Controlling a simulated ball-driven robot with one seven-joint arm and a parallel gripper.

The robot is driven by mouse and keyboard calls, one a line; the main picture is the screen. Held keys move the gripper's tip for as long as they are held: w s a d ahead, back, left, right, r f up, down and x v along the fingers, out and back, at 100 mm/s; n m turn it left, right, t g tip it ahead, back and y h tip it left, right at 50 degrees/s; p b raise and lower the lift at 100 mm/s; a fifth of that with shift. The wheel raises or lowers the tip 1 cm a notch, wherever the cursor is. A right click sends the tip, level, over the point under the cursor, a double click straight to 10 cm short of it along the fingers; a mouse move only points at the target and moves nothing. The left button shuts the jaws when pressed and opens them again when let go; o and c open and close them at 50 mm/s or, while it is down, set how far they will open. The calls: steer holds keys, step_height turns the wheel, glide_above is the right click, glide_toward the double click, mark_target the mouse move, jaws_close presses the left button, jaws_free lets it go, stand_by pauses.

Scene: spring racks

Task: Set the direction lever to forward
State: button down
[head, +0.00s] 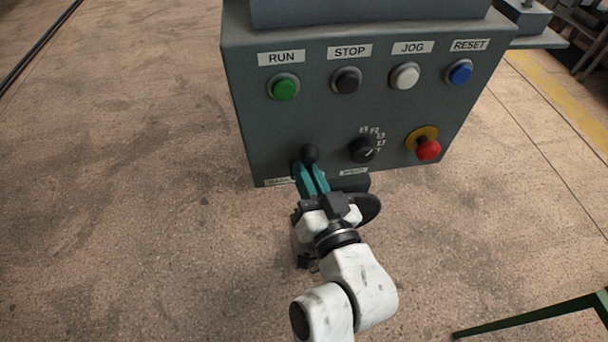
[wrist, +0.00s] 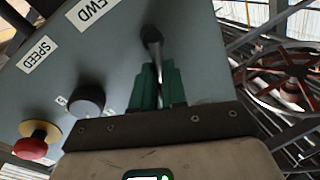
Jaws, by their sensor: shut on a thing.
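The direction lever (head: 309,153) is a black ball knob on a dark stem, low on the left of the grey control panel's front. In the wrist view the lever (wrist: 151,36) stands out from the panel, its stem running down between the fingers. My gripper (head: 307,169), with teal fingers, is shut on the lever just below the knob. In the wrist view my gripper (wrist: 158,74) has one finger on each side of the stem. A label reading FWD (wrist: 95,11) is to the left of the lever there. The lever's base is hidden.
The panel (head: 245,100) carries RUN (head: 284,88), STOP (head: 346,80), JOG (head: 405,76) and RESET (head: 459,73) buttons. A black speed dial (head: 362,150) and a red emergency stop (head: 428,149) sit to the right of the lever. Open floor (head: 120,200) lies left.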

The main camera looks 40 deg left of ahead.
steer(key=shift+w+d+r+m+t, duration=0.25)
steer(key=shift+w+m, duration=0.1)
steer(key=shift+m, duration=0.5)
steer(key=shift+w+d+r+m+t, duration=0.2)
steer(key=shift+w+m, duration=0.1)
steer(key=shift+m, duration=0.55)
steer(key=shift+w+d, duration=0.1)
steer(key=c, duration=1.1)
jaws_free()
steer(key=shift+o, duration=1.2)
steer(key=shift+f, duration=0.35)
steer(key=b+v, duration=0.4)
steer(key=v, duration=0.7)
